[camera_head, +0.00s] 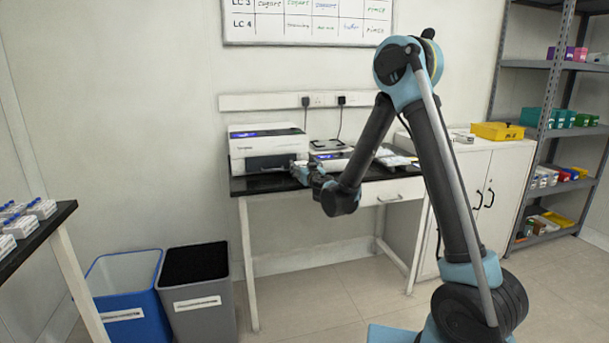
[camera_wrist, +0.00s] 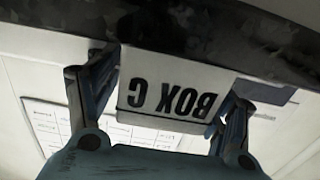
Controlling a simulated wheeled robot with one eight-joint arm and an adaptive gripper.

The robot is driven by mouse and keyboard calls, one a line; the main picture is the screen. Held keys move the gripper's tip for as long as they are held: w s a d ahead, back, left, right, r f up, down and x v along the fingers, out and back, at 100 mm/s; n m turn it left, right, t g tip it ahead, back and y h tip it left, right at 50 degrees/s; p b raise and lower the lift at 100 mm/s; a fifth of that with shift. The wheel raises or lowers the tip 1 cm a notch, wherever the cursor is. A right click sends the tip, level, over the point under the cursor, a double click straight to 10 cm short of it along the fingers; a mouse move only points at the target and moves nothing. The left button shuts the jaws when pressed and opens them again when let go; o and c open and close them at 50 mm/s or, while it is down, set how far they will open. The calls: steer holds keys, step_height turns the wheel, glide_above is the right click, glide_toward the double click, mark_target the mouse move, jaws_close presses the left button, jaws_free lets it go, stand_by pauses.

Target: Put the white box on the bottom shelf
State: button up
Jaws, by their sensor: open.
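The white box (camera_wrist: 172,85), marked "BOX" and a letter upside down, sits in the wrist view between the two fingers of my gripper (camera_wrist: 163,100). The fingers are open, one on each side; I cannot tell whether either touches it. In the head view my gripper (camera_head: 308,173) is at the front edge of the black-topped table, right of a white machine. I cannot make out the box clearly there. The grey shelf rack stands at the far right, and its bottom shelf (camera_head: 546,236) holds a few coloured and cardboard items.
The white machine (camera_head: 267,147) and other devices crowd the black-topped table (camera_head: 262,183). A white cabinet (camera_head: 478,200) with a yellow tray (camera_head: 497,131) stands between table and rack. Blue (camera_head: 126,300) and grey (camera_head: 198,300) bins stand at left. Floor in front is clear.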

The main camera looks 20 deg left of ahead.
steer(key=shift+w+a, duration=0.15)
steer(key=shift+w, duration=0.1)
steer(key=c, duration=1.4)
steer(key=shift+c, duration=0.2)
